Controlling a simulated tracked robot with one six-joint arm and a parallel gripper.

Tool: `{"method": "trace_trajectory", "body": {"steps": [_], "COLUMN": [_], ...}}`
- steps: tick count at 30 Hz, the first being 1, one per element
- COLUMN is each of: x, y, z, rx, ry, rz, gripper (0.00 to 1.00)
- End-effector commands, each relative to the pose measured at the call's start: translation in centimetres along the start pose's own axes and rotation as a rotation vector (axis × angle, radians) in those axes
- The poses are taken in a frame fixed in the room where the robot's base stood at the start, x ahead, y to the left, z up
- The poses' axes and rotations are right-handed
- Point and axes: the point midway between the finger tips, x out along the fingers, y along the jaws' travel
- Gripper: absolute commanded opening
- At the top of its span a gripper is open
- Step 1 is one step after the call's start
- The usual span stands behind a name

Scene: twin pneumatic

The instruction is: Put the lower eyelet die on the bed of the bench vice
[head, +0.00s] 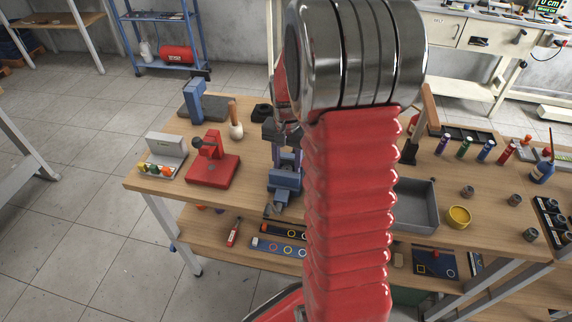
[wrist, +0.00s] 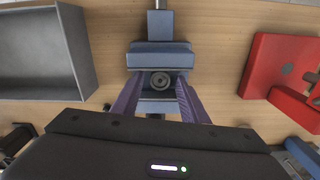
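The blue bench vice (wrist: 160,55) stands on the wooden bench and lies straight under my gripper in the wrist view. In the head view the vice (head: 284,181) is partly hidden by my arm. A small round grey die with a centre hole, seemingly the lower eyelet die (wrist: 160,79), sits between the vice's jaws and looks to rest on its bed. My gripper (wrist: 160,84) has its two purple fingers spread on either side of the die, with a visible gap to each. The head view does not show the die.
A grey tray (head: 416,201) stands to the right of the vice in the head view. A red press-like tool (head: 212,167) stands to its left, with a wooden-handled tool (head: 236,125) behind. A yellow cup (head: 458,216) and small grey cylinders lie further right.

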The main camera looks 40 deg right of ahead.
Motion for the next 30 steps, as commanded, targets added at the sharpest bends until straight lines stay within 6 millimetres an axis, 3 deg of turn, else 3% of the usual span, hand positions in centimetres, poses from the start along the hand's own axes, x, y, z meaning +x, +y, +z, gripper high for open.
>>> {"method": "trace_trajectory", "body": {"steps": [14,30], "x": [-1.1,-9.8], "y": [0.0,0.0], "z": [-0.1,-0.1], "rx": [0.001,0.0], "ry": [0.002,0.004], "rz": [-0.001,-0.002], "gripper": [0.43,0.43]}}
